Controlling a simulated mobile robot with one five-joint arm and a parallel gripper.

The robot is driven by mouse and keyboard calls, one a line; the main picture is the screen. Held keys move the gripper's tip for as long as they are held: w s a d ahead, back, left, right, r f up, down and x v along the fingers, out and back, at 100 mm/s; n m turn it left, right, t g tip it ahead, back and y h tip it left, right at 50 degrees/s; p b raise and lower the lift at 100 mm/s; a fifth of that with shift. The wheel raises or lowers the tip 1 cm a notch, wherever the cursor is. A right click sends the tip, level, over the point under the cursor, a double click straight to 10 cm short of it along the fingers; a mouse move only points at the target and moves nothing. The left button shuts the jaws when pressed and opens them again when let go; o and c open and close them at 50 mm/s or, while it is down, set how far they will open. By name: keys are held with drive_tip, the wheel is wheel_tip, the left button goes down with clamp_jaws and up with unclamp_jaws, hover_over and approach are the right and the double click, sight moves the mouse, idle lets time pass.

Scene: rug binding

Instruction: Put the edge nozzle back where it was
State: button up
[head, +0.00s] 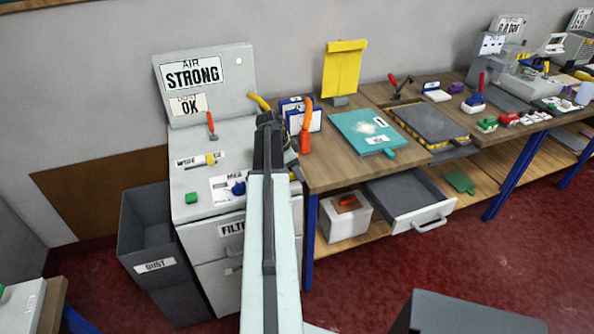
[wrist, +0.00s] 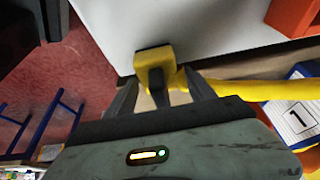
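My gripper (wrist: 160,85) has its two dark fingers on either side of a yellow block-like piece with a dark part, and appears shut on it. I take this piece to be the edge nozzle (wrist: 155,58); no label on it is readable. A yellow hose (wrist: 245,90) runs right from behind the fingers. In the head view my gripper (head: 270,120) is above the right side of the white cabinet (head: 190,140), and my arm hides the piece. The yellow hose also shows there (head: 260,102). Another yellow nozzle (head: 212,159) lies by the "WIDE" label on the cabinet top.
A red-handled lever (head: 211,125), a green block (head: 191,198) and a blue knob (head: 238,188) are on the cabinet. An orange tool (head: 306,128) and blue-white cards (head: 292,105) stand close right of my gripper. A dust bin (head: 130,230) is at left; a drawer (head: 410,205) hangs open.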

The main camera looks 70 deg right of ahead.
drive_tip(key=shift+r, duration=0.1)
drive_tip(key=shift+r+p, duration=0.25)
drive_tip(key=shift+p, duration=0.1)
drive_tip(key=p+v, duration=1)
drive_tip(key=v, duration=0.1)
drive_tip(key=shift+w+r+p, duration=0.2)
drive_tip(key=shift+r+p, duration=0.05)
drive_tip(key=shift+p, duration=0.1)
drive_tip(key=shift+a, duration=0.15)
